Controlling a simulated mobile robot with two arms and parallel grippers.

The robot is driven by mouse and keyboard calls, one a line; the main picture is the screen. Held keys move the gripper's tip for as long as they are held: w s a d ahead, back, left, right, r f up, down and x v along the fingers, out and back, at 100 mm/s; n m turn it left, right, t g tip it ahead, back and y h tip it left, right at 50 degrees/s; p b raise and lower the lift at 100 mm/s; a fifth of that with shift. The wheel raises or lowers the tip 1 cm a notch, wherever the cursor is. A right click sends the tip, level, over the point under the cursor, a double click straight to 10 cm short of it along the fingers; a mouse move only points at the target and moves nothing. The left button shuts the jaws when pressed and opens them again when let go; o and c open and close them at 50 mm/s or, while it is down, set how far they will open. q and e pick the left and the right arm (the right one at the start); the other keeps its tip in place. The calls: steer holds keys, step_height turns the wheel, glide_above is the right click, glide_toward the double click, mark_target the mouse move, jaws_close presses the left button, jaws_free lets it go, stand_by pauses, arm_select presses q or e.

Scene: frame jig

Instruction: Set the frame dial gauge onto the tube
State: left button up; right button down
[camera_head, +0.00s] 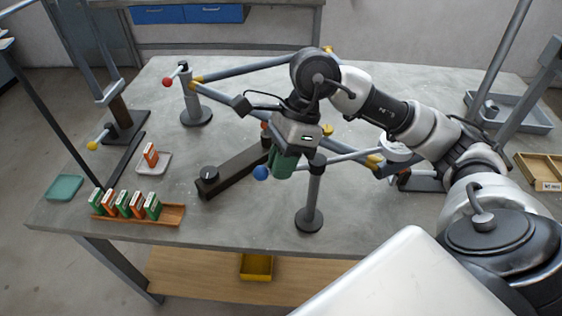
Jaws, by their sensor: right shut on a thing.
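My left gripper is not in view.
A post stand (314,192) rises just right of the gripper, and another (192,100) stands at back left. A wooden tray (171,215) holds several green and orange boxes. A small white tray (153,168) holds an orange box. The front middle of the table is clear.

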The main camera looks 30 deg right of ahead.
steer(key=shift+a+r, duration=0.1)
steer(key=shift+r, duration=0.15)
steer(key=c, duration=1.4)
jaws_free()
steer(key=shift+o, duration=1.1)
steer(key=shift+a, duration=0.2)
steer(key=shift+f, duration=0.1)
steer(key=shift+w+d, duration=0.1)
steer(key=shift+d, duration=0.1)
steer(key=v, duration=1)
steer(key=shift+r+b, duration=0.4)
